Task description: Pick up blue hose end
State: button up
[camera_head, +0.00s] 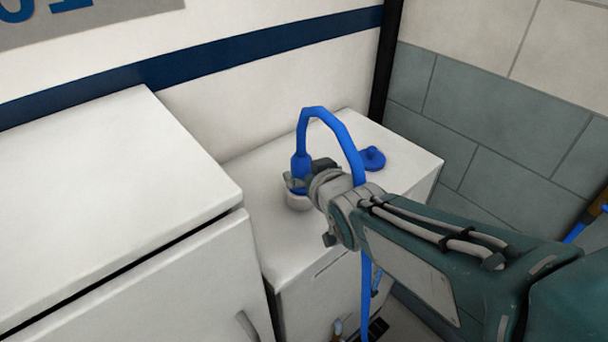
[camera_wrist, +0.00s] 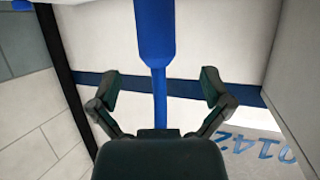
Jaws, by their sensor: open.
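The blue hose end (camera_head: 301,166) stands upright in a small white holder (camera_head: 299,202) on the low white cabinet. The blue hose (camera_head: 331,118) arcs up from it and drops behind my arm. My gripper (camera_head: 300,181) is at the hose end's lower part, partly hidden by my wrist. In the wrist view, my gripper (camera_wrist: 158,88) has its two fingers spread wide, one on each side of the blue hose. The hose end's thick part (camera_wrist: 155,35) shows above the fingertips, with visible gaps on both sides.
A low white cabinet (camera_head: 264,245) bears the holder and a round blue knobbed piece (camera_head: 371,158). A taller white cabinet (camera_head: 110,170) stands close on the left. A white wall with a blue stripe (camera_head: 265,46) is behind. Grey tiles (camera_head: 490,105) line the right.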

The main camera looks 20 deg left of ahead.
aim_at(305, 168)
jog(key=shift+w+a+f, duration=0.25)
jog(key=shift+w+a, duration=0.15)
jog(key=shift+a, duration=0.1)
jog(key=shift+d+f+x, duration=0.1)
jog(key=shift+d+x, duration=0.05)
jog(key=shift+x, duration=1)
jog(key=shift+d+f+x, duration=0.15)
jog(key=shift+x, duration=1.05)
jog(key=shift+w, duration=0.1)
grip_shut()
